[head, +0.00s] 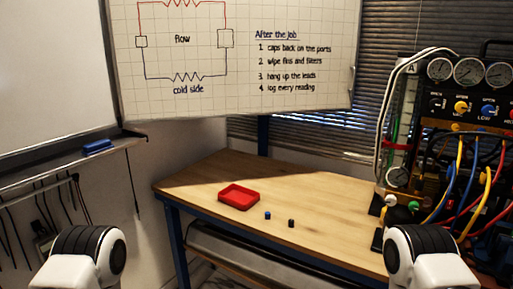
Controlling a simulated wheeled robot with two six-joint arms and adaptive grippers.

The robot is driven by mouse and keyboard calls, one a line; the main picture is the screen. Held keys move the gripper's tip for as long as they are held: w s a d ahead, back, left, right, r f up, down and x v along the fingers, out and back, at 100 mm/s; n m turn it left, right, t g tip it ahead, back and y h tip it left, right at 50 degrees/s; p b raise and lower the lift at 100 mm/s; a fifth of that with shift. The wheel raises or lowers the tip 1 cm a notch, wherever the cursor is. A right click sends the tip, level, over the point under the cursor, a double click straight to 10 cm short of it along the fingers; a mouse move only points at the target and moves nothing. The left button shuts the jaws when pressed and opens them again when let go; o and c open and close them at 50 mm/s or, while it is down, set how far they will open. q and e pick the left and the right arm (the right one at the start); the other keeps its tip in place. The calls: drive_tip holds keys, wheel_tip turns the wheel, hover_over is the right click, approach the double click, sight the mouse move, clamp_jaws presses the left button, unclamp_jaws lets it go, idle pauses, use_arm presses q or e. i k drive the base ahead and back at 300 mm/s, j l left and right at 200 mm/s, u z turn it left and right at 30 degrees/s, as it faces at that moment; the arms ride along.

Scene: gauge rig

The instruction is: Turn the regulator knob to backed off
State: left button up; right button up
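The gauge rig (450,120) stands at the right end of the table, cut off by the picture's right edge. Its top panel carries round gauges (468,70), with a yellow knob (461,107) and a blue knob (488,110) below them. Lower left on the rig are a small round gauge (397,176), a white knob (390,199) and a green knob (414,206). I cannot tell which knob is the regulator knob, nor how far any is turned. Parts of my two arms show at the bottom corners, but neither gripper is in view.
On the wooden table (300,210) are a red tray (239,196), a small blue cap (267,215) and a small black cap (291,223). Yellow, blue and red hoses (487,190) crowd the rig's front. The middle of the table is otherwise clear. A whiteboard (230,95) hangs behind.

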sight(390, 200)
drive_tip(key=z, duration=1)
